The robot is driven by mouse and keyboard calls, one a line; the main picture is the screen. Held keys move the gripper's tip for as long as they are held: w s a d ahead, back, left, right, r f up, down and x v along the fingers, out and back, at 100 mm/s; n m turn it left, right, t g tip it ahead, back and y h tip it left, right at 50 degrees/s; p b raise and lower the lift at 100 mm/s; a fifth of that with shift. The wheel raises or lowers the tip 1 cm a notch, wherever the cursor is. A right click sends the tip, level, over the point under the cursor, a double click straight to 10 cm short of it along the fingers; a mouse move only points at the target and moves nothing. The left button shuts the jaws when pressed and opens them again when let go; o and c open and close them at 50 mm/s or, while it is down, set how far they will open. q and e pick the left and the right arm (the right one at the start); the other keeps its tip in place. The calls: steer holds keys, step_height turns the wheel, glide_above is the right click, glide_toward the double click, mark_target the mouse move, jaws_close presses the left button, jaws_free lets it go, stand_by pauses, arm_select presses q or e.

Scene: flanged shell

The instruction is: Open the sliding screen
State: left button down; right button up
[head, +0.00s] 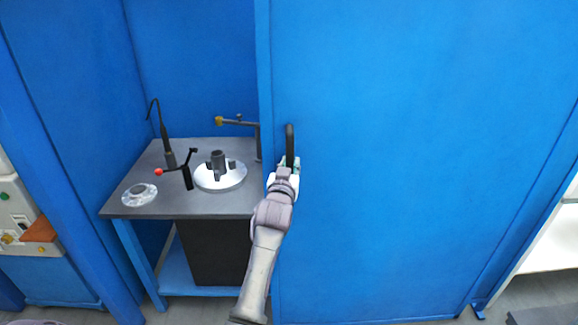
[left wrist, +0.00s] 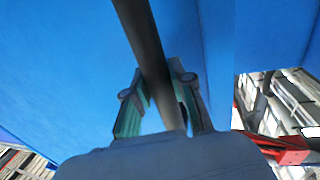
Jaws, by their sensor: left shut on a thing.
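The sliding screen (head: 410,150) is a large blue panel that covers the middle and right of the head view. Its left edge stands beside an opening onto a bench. A dark vertical bar handle (head: 290,138) sits on the screen near that edge. My left gripper (head: 287,164) is shut on the handle, at its lower part. In the left wrist view the handle (left wrist: 148,50) runs between the two fingers of my left gripper (left wrist: 158,95). The gripper hides the handle's lower end in the head view. My right gripper is not in view.
Left of the screen, a grey bench (head: 190,205) holds a round metal plate (head: 220,178), a flanged clear part (head: 139,194) and a dark stand with a red knob (head: 159,172). A blue post (head: 60,170) stands at the left. White shelving (head: 550,235) shows at the far right.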

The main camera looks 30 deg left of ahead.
arm_select(q)
steer(key=c, duration=1)
jaws_free()
steer(key=shift+w+d, duration=0.1)
steer(key=v, duration=1.2)
